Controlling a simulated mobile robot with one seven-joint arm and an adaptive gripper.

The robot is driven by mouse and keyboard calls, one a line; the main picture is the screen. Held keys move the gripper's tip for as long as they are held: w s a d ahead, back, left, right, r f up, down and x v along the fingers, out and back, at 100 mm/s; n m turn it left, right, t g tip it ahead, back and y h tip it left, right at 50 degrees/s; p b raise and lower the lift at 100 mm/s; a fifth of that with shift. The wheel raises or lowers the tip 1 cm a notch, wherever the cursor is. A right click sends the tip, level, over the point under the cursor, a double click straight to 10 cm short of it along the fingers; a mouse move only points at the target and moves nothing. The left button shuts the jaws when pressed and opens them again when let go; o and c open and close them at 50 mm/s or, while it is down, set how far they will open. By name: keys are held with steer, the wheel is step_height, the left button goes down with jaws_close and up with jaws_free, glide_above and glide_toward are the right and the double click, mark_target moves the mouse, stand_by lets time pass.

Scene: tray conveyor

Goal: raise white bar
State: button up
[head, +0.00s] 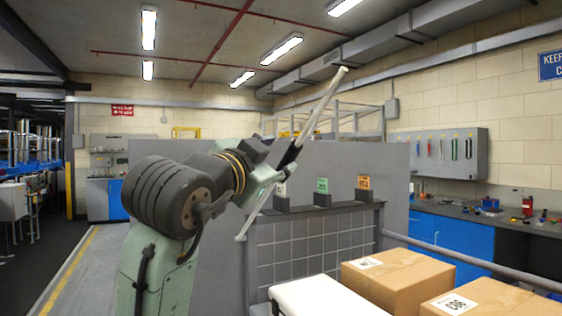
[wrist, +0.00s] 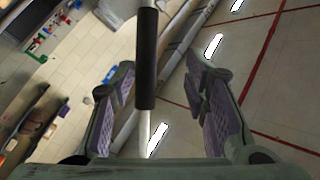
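The white bar (head: 323,103) slants steeply in the head view, its upper end at the right near the ceiling ducts and its lower end down left beside the grey panel. It has a black sleeve (wrist: 146,60) partway along. My gripper (head: 284,166) is at the bar near this sleeve. In the wrist view the bar runs between the two fingers of my gripper (wrist: 158,78), with a gap visible on both sides, so the fingers look open around it. Whether a finger touches the bar is unclear. Part of the bar is hidden behind my gripper.
Two cardboard boxes (head: 403,270) stand at the lower right, next to a white surface (head: 325,299). A grey tiled panel (head: 305,247) stands behind, with small labelled holders (head: 322,198) on top. A grey rail (head: 470,262) runs along the right. Blue cabinets line the wall.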

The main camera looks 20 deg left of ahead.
steer(key=s+f+b, duration=0.1)
steer(key=s, duration=0.6)
steer(key=shift+s+a+b, duration=0.35)
steer(key=shift+a+b, duration=0.05)
steer(key=shift+f, duration=0.1)
stand_by(0.6)
